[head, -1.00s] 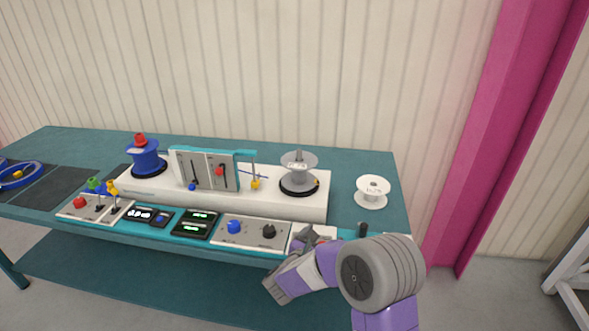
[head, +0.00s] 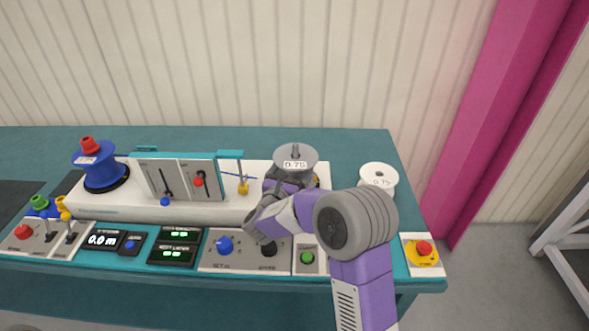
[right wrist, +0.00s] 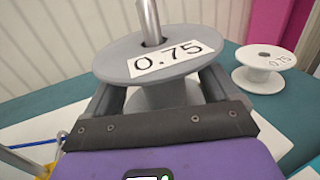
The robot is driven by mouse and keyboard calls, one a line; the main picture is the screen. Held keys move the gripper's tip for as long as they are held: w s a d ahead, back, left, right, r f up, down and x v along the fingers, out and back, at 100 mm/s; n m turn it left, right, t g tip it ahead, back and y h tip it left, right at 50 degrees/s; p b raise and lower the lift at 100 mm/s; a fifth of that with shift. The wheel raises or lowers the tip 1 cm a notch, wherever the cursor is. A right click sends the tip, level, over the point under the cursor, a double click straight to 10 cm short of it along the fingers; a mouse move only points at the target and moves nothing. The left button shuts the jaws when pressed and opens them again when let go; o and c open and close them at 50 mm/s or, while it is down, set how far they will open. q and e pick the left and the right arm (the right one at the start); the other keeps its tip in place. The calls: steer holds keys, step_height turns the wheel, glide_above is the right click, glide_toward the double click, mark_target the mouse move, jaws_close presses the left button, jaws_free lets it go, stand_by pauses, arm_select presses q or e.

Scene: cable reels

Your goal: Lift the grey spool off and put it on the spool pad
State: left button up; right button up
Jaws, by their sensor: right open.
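The grey spool (head: 297,155), labelled 0.75, sits upright on its spindle at the right end of the white winder. My right gripper (head: 289,180) is at the spool, just under its top flange, partly hidden by my own arm. In the right wrist view the grey spool (right wrist: 160,52) fills the middle. The open fingers reach under the flange, one on each side of the core; contact is not clear. A dark mat (head: 14,197) shows at the far left; I cannot tell whether it is the spool pad. My left gripper is not in view.
A white spool (head: 378,177) labelled 0.75 stands right of the winder (head: 225,208). A blue spool with a red cap (head: 103,165) is on the winder's left end. Control panels and a red stop button (head: 424,249) line the front edge. The teal table (head: 350,145) is clear behind.

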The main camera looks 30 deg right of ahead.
steer(key=x, duration=0.3)
steer(key=shift+w+d+b, duration=0.15)
steer(key=shift+b, duration=0.15)
steer(key=shift+c, duration=0.2)
steer(key=c, duration=1.6)
step_height(320, 180, up, 18)
steer(key=p, duration=0.6)
